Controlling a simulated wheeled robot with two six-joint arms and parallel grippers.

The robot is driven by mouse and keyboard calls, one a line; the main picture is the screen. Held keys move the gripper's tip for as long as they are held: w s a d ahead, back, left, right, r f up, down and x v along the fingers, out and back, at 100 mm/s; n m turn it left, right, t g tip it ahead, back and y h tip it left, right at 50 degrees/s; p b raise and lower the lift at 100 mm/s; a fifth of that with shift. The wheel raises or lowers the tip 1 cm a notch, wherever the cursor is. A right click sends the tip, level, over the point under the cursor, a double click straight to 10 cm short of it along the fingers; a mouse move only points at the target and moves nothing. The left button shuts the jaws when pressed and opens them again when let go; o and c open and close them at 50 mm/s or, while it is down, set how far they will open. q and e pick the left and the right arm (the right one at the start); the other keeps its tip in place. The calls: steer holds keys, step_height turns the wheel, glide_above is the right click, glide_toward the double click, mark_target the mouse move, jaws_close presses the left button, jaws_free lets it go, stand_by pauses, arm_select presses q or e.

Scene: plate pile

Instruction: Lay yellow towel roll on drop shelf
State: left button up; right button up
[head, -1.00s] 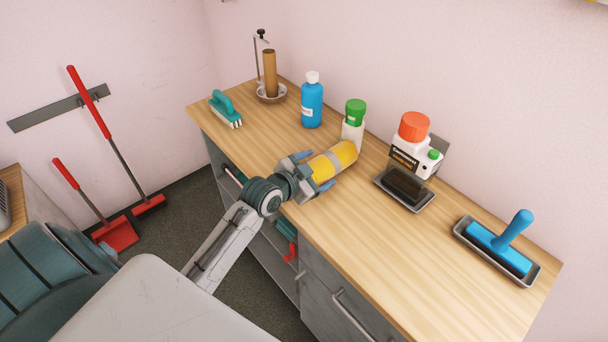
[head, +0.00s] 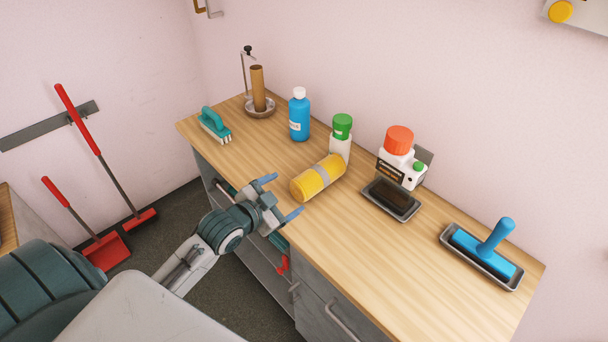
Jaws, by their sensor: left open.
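The yellow towel roll (head: 308,183), with a grey band round it, lies on its side on the wooden counter top (head: 350,245), near the front edge. Its far end is close to a white bottle with a green cap (head: 341,137). My left gripper (head: 280,197) is open and empty, just short of the roll and apart from it, at the counter's front edge. My right gripper is not in view. I cannot tell which surface is the drop shelf; open shelf space (head: 257,262) shows under the counter, partly hidden by my left arm.
A brown roll on a stand (head: 257,90), a green brush (head: 214,125), a blue bottle (head: 299,118), an orange-capped container (head: 399,155), a dark tray (head: 391,199) and a blue-handled tool in a tray (head: 484,254) stand on the counter. The counter's front middle is clear.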

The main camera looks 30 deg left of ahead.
mark_target(305, 183)
arm_select(q)
steer(key=shift+w+d+r+p, duration=0.15)
steer(key=shift+w+d+p, duration=0.35)
steer(key=shift+w+p, duration=0.15)
steer(key=x, duration=0.2)
steer(key=p+x, duration=0.1)
steer(key=x, duration=0.2)
steer(key=shift+w+f, duration=0.15)
steer(key=shift+f, duration=0.2)
steer(key=shift+w+d+f+p, duration=0.1)
steer(key=shift+w+p, duration=0.35)
steer(key=shift+w, duration=0.05)
steer(key=p+x, duration=0.1)
steer(key=x, duration=0.3)
steer(key=shift+f+p, duration=0.1)
steer(key=shift+p, duration=0.25)
steer(key=shift+w+f, duration=0.15)
steer(key=shift+c, duration=0.6)
steer(key=c, duration=1.1)
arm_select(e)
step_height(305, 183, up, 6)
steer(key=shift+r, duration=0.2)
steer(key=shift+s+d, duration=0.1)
